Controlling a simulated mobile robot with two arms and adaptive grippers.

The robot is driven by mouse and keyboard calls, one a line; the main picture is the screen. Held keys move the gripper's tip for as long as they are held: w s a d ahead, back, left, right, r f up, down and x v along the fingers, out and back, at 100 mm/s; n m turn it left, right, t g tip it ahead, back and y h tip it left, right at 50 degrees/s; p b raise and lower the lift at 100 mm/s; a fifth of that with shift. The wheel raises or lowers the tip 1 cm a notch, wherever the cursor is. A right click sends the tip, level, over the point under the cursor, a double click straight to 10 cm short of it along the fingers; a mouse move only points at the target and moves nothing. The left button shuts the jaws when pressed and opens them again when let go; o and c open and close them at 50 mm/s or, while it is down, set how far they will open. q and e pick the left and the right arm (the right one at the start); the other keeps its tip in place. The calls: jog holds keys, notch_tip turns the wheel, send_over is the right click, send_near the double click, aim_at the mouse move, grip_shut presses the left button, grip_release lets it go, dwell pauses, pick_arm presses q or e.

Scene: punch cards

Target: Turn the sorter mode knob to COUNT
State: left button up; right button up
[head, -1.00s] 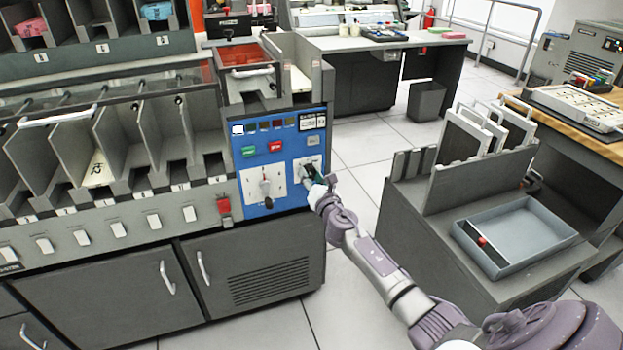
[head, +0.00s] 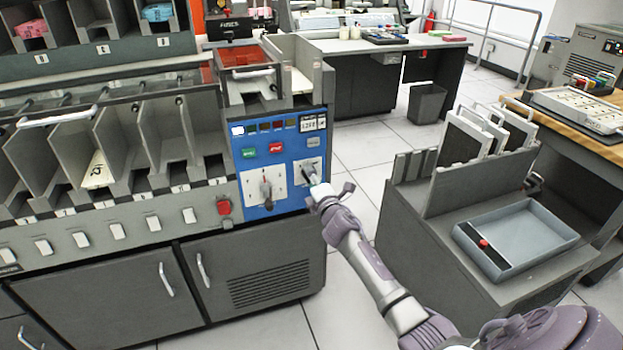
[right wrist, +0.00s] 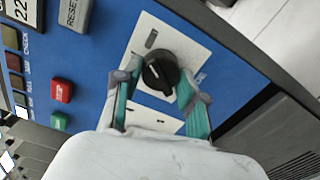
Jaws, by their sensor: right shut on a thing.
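The sorter's blue control panel (head: 285,140) has two white plates, each with a black control. The right-hand one is a round knob (head: 309,177), which I take to be the mode knob; the knob also shows in the right wrist view (right wrist: 160,73) with a pale pointer mark. Its lettering is too small to read. My right gripper (head: 318,190) is at this knob. In the right wrist view, the teal-padded fingers of the gripper (right wrist: 158,88) stand on either side of the knob, shut on it. My left gripper is not in view.
A second black handle (head: 266,192) is close to the left on the same panel. Green (head: 249,153) and red (head: 276,147) buttons sit above. A grey cart (head: 420,225) with a shallow tray (head: 515,235) stands right, with open floor between.

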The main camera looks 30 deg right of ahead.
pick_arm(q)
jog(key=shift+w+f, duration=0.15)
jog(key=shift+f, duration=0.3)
pick_arm(e)
jog(key=shift+f+m, duration=0.1)
jog(key=shift+m, duration=1.1)
jog(key=o, duration=1)
jog(key=shift+o, duration=0.8)
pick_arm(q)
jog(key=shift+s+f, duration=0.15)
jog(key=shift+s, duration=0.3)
